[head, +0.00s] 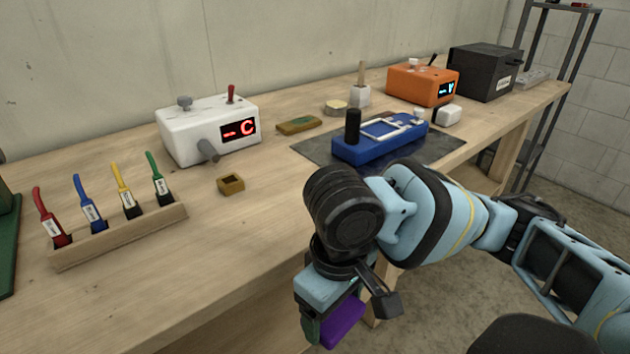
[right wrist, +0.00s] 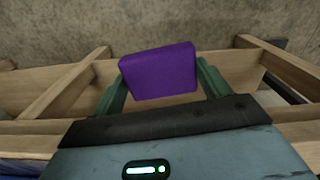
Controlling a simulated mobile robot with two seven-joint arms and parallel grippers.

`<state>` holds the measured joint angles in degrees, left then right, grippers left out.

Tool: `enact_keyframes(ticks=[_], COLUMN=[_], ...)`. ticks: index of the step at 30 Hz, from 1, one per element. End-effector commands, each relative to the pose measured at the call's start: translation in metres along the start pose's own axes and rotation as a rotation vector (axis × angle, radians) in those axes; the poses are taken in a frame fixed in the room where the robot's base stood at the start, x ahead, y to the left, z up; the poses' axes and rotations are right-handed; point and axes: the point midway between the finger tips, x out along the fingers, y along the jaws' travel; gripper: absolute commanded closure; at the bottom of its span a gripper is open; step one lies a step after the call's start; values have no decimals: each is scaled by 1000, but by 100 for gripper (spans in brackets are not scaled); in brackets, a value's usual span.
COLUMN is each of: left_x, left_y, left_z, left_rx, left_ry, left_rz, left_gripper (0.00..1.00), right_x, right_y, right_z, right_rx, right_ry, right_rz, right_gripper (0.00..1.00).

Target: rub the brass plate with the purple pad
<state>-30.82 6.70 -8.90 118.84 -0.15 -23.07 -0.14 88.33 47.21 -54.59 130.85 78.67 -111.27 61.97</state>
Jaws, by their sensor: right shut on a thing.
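The purple pad (head: 342,322) is held in my right gripper (head: 338,312), low in front of the bench's front edge. In the right wrist view the pad (right wrist: 158,72) sits between the two green fingers of the right gripper (right wrist: 162,82), which is shut on it. A flat, dull yellow-brown plate (head: 299,124), which looks like the brass plate, lies on the bench between the white box and the blue device. The pad is well apart from it, nearer to me and lower. My left gripper is not in view.
The wooden bench (head: 120,235) holds a white display box (head: 190,140), a rack of coloured handles (head: 120,235), a small brass-coloured box (head: 231,184), a round tin (head: 336,107), a blue device (head: 375,145) on a dark mat and an orange box (head: 420,88). Bare wood lies before the plate.

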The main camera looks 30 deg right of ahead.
Motion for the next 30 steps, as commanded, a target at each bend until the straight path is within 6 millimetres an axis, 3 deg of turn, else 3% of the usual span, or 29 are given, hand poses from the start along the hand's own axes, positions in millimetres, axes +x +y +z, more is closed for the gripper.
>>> enact_keyframes(ticks=[1,6,17,26,30], left_x=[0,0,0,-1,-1], left_y=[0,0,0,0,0], left_z=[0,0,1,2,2], left_rx=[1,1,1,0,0], left_ry=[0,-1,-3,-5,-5], left_rz=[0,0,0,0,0], left_gripper=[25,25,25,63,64], right_x=[-13,-40,-57,-57,-57], right_y=[2,4,6,6,6], right_z=[-3,-4,-4,-4,-5], right_rx=[32,134,221,221,221], right_ry=[9,6,0,0,0], right_rz=[4,2,-1,-2,-2], right_gripper=[42,42,42,42,42])
